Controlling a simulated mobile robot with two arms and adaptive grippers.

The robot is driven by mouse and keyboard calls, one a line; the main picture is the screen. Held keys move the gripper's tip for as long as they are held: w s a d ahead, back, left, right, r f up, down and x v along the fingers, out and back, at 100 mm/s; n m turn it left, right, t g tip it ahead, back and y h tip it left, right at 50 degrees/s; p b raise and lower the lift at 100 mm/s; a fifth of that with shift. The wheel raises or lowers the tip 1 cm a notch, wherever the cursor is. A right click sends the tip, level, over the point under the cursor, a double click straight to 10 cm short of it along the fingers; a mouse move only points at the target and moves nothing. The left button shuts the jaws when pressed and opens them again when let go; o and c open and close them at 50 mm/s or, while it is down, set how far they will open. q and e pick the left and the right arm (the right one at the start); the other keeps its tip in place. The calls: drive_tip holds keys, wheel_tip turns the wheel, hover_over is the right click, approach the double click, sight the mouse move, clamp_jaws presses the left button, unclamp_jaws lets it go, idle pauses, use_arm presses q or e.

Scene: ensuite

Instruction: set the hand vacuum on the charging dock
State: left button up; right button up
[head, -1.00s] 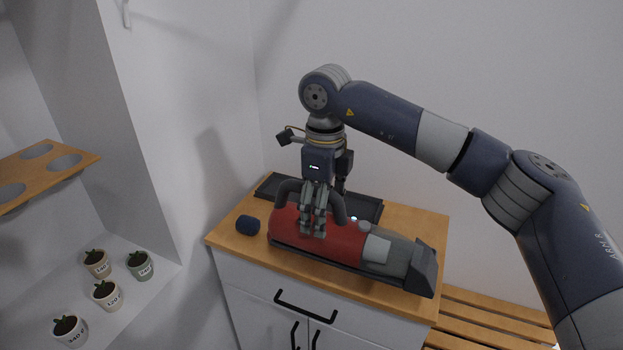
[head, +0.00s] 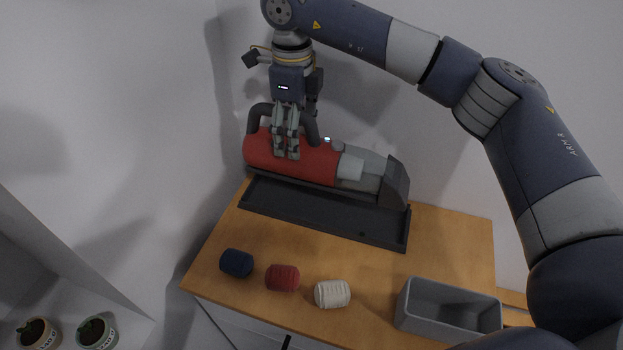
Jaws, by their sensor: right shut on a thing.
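The hand vacuum (head: 315,163) has a red body, a grey nozzle at the right and a dark handle. My right gripper (head: 287,152) is shut on it from above, at the handle. The charging dock (head: 330,217) is a long dark tray on the wooden cabinet top. The vacuum lies over the dock's rear part, roughly parallel to it, and hides its back edge. I cannot tell whether the vacuum touches the dock or hangs just above it. My left gripper is out of view.
A dark blue roll (head: 237,263), a red roll (head: 282,278) and a cream roll (head: 332,294) lie along the front of the cabinet top (head: 447,240). A grey open bin (head: 446,309) stands at the front right. A wall rises behind. Potted plants (head: 37,335) sit lower left.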

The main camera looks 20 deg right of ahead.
sight(298, 166)
drive_tip(key=f, duration=0.1)
drive_tip(key=f+p, duration=0.1)
drive_tip(key=f, duration=0.2)
drive_tip(key=shift+s+f, duration=0.3)
drive_tip(key=shift+w+f, duration=0.1)
drive_tip(key=shift+f, duration=0.5)
drive_tip(key=shift+f+p, duration=0.7)
drive_tip(key=shift+f, duration=0.85)
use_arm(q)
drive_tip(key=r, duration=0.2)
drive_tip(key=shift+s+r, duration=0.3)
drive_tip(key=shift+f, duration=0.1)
use_arm(e)
drive_tip(key=shift+f, duration=0.15)
drive_tip(key=o, duration=1.1)
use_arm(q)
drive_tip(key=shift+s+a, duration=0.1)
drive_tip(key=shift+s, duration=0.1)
